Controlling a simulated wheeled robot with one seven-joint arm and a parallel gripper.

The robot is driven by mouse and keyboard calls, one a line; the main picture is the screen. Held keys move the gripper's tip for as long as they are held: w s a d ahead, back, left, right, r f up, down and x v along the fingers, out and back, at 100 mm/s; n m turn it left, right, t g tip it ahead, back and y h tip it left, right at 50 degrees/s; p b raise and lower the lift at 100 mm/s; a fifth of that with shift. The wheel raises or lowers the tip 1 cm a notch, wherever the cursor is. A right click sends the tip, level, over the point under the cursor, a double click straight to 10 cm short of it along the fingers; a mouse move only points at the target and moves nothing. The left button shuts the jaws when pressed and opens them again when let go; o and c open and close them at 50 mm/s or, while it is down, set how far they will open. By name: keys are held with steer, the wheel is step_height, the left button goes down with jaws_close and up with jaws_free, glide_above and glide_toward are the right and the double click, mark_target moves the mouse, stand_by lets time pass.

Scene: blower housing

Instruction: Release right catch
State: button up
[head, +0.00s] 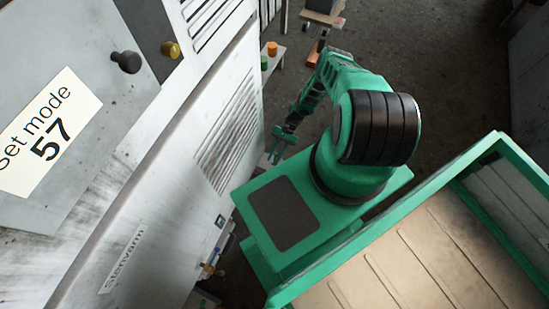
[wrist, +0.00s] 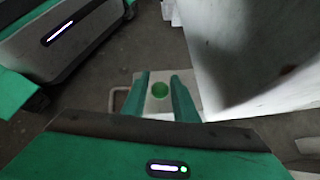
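The blower housing (head: 160,190) is a large pale grey box on the left of the head view, with vent slots and a "Stenvarm" label. Small dark fittings (head: 220,221) sit near its lower edge; I cannot tell whether one is the right catch. My gripper (head: 277,152) is beside the housing's far end. In the wrist view its two green fingers (wrist: 160,88) stand apart with nothing held between them.
An orange cylinder (head: 272,48) stands on a small table at the back. Dark floor (head: 440,60) is open right of my arm.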

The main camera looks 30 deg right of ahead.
steer(key=v, duration=1)
steer(key=shift+d+r, duration=0.15)
steer(key=shift+d, duration=0.2)
steer(key=shift+w, duration=0.2)
